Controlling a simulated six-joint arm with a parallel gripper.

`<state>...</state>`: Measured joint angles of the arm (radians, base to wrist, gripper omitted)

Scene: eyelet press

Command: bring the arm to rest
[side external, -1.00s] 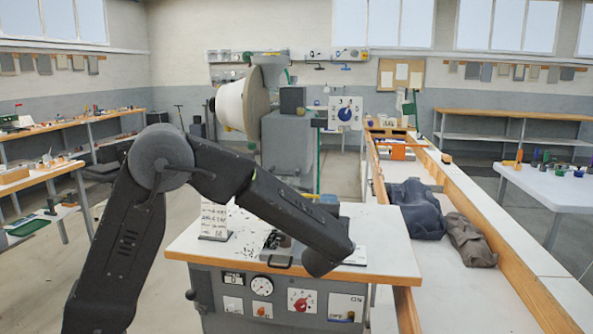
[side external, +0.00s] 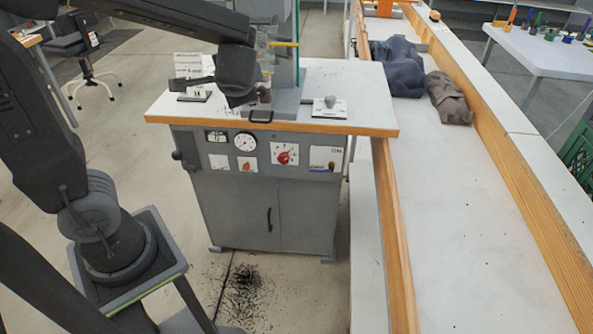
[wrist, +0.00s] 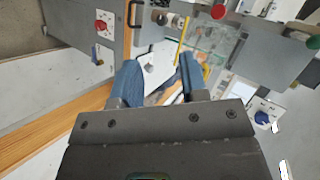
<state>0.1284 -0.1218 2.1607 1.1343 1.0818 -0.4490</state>
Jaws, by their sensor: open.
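My gripper (wrist: 160,68) shows in the wrist view with its two blue fingers spread apart. I see nothing gripped between them; a white plate (wrist: 155,66) shows in the gap, beyond the fingers. In the side external view my dark wrist hangs over the white worktop (side external: 365,112), in front of the grey press column (side external: 286,60). The fingers cannot be made out in that view. How far the wrist is from the worktop is hard to tell.
A grey cabinet (side external: 232,205) with dials carries the worktop. A white card (side external: 188,68) stands at its back left, and a small switch box (side external: 329,110) sits at its right. A wood-edged bench (side external: 450,200) with dark cloth bundles (side external: 397,65) runs along the right.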

